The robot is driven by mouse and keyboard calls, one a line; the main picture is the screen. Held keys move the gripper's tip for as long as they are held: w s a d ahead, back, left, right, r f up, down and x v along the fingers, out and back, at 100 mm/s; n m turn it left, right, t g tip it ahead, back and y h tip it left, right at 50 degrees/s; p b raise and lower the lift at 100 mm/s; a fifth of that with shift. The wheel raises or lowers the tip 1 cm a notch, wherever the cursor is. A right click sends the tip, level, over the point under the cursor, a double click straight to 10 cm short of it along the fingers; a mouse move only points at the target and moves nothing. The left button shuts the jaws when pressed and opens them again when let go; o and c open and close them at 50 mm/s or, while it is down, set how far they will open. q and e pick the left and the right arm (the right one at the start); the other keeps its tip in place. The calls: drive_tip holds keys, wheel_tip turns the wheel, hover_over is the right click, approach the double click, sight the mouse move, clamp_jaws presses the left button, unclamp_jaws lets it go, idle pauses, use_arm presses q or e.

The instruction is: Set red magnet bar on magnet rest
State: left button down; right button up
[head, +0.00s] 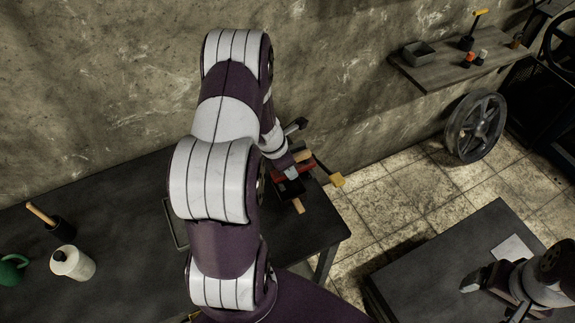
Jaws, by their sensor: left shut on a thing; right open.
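My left arm reaches over the dark left table, and its gripper (290,172) is at the table's right end. It is shut on the red magnet bar (307,168), of which only a small red part shows beside the fingers. Dark pieces and light wooden pieces (298,205) lie close around and under the gripper. I cannot tell which of them is the magnet rest, or whether the bar touches it. My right gripper (474,279) is open and empty over the right table, far from the bar.
A tray edge (174,225) shows behind my arm. The right table (425,268) bears a pale sheet (512,247). A wall shelf (445,72) holds small items.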

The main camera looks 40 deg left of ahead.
use_arm(q)
drive_tip(key=shift+f+b, duration=0.45)
idle(0.4)
drive_tip(key=c, duration=0.7)
unclamp_jaws()
drive_tip(key=shift+o, duration=0.2)
drive_tip(key=p+v, duration=0.3)
drive_tip(key=v, duration=0.9)
drive_tip(key=shift+r, duration=0.4)
drive_tip(key=shift+s+a, duration=0.1)
